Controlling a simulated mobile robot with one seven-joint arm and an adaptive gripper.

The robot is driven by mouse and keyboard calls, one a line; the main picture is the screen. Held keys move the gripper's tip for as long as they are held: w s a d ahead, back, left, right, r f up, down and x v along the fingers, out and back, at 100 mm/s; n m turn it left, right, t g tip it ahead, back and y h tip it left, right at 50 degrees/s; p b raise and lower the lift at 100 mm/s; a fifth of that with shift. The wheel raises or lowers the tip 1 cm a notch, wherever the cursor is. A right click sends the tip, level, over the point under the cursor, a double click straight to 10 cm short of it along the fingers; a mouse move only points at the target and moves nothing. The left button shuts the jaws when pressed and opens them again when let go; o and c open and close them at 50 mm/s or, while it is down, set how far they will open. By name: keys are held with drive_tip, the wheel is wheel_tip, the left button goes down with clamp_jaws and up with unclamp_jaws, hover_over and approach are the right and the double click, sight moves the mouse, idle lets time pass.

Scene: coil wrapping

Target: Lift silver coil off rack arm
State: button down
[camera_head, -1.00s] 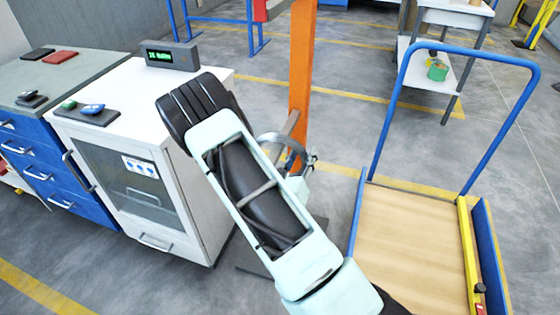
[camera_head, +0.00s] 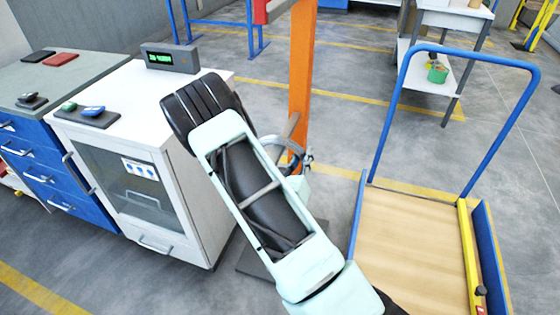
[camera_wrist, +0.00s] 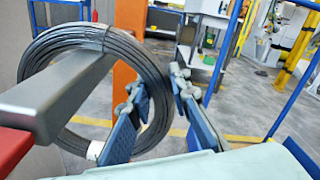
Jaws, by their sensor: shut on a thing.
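The silver coil (camera_wrist: 62,36) is a ring of many dark grey wire turns in the wrist view, upright, with a small white tag low on it. It is around the grey rack arm (camera_wrist: 60,92), which passes through its opening to the orange post (camera_wrist: 124,90). Whether its top touches the arm I cannot tell. My gripper (camera_wrist: 158,86) has its blue-padded fingers on either side of the coil's right side, shut on it. In the head view my arm hides most of the coil and gripper, beside the orange post (camera_head: 301,80).
A blue-handled cart (camera_head: 410,240) with a bare wooden deck stands at the right. A white cabinet (camera_head: 190,190) with a display (camera_head: 170,57) on top stands at the left, close to my arm. A shelf table (camera_head: 425,72) is behind. Open floor lies between post and cart.

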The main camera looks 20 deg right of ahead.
sight(303, 150)
drive_tip(key=shift+r, duration=0.1)
drive_tip(key=shift+r+p, duration=0.3)
drive_tip(key=shift+r, duration=0.25)
wheel_tip(303, 150, up, 3)
drive_tip(key=shift+f+p, duration=0.1)
drive_tip(key=shift+p, duration=0.55)
drive_tip(key=p+v, duration=0.1)
drive_tip(key=v, duration=1.7)
drive_tip(key=shift+f, duration=0.2)
drive_tip(key=c, duration=2.5)
unclamp_jaws()
clamp_jaws()
